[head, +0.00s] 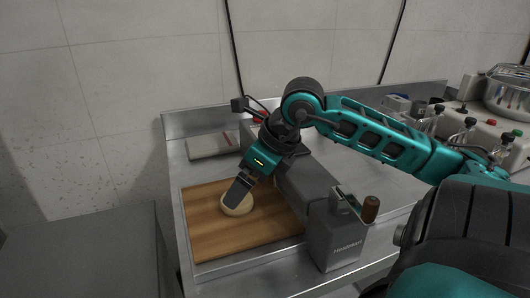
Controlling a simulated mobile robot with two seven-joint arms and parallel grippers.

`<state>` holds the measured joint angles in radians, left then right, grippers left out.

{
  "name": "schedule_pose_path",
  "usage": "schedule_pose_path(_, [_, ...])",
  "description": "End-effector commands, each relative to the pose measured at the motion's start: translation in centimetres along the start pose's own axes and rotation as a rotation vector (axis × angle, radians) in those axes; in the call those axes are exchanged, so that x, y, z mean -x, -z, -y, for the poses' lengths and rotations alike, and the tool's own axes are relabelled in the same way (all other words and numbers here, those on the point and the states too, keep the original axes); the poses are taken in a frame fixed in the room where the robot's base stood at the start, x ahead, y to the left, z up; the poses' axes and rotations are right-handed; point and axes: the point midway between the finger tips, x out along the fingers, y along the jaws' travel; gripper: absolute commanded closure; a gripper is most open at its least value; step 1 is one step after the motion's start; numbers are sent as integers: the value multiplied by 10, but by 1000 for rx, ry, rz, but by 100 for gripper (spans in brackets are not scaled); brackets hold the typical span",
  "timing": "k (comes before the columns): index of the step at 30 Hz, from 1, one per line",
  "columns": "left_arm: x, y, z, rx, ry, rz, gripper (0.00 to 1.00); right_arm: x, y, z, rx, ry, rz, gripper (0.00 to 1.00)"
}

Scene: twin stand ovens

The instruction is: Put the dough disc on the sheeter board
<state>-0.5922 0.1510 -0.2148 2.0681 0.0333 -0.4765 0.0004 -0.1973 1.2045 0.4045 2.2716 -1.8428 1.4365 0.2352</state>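The pale round dough disc (240,208) is at the middle of the wooden sheeter board (215,240) and looks flat against it. My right arm comes in from the right, and its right gripper (238,194) points down at the disc. A dark finger overlaps the disc's upper part and hides some of it. Only one finger shows clearly, so I cannot tell whether the gripper is open or shut on the disc. My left gripper is not in view.
A grey machine (335,240) with a brown-knobbed handle stands right of the board. A whitish flat item (210,145) lies behind it. Bottles and a steel pot (508,92) stand at the far right. A wall rises behind the steel counter (175,165).

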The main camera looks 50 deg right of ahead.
Motion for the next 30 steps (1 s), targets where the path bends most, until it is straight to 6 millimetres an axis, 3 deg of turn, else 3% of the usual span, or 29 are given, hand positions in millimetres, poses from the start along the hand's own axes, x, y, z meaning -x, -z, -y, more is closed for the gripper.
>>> schedule_pose_path(12, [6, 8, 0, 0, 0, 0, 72, 71, -1, 0, 0, 0, 2, 0])
schedule_pose_path(18, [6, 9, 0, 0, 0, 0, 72, 81, 0, 0, 1, -1, 0, 0])
schedule_pose_path(30, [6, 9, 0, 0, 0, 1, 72, 81, 0, 0, 1, 0, -1, 0])
